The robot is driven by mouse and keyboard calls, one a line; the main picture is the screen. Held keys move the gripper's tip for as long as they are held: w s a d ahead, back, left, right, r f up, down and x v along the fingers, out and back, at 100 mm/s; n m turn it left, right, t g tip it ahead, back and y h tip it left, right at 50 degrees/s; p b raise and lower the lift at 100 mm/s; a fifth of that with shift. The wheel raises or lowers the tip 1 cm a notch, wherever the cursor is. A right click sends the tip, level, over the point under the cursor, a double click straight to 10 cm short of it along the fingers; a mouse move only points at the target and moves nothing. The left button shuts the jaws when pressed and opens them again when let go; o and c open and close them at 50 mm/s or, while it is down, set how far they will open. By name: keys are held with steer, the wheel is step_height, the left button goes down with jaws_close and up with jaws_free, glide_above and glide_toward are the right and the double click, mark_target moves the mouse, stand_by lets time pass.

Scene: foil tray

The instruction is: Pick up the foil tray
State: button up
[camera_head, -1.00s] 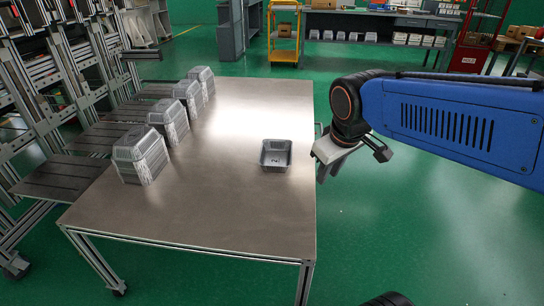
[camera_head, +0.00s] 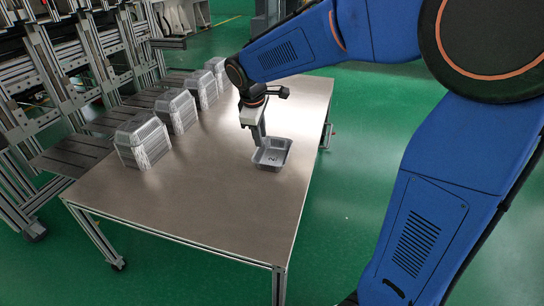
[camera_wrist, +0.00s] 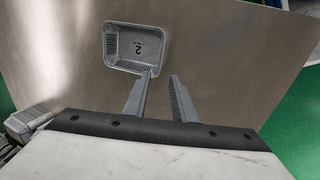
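The foil tray (camera_head: 272,153) is a small silver open container standing upright on the metal table, near its right edge. My gripper (camera_head: 259,143) points down over the tray's left side in the head view. In the wrist view my gripper (camera_wrist: 163,79) has two grey fingers apart with bare table between them. The left fingertip overlaps the tray's near rim in that view; I cannot tell whether it touches. The gripper holds nothing.
The metal table (camera_head: 200,205) is bare in front of the tray. Several stacks of foil trays (camera_head: 143,141) stand along its left side, the farther ones near my arm. A grey slatted rack (camera_head: 75,153) adjoins the left edge. Green floor lies to the right.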

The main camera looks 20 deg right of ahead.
steer(key=x, duration=1.7)
steer(key=shift+w+f, duration=0.1)
steer(key=shift+f, duration=0.1)
jaws_close()
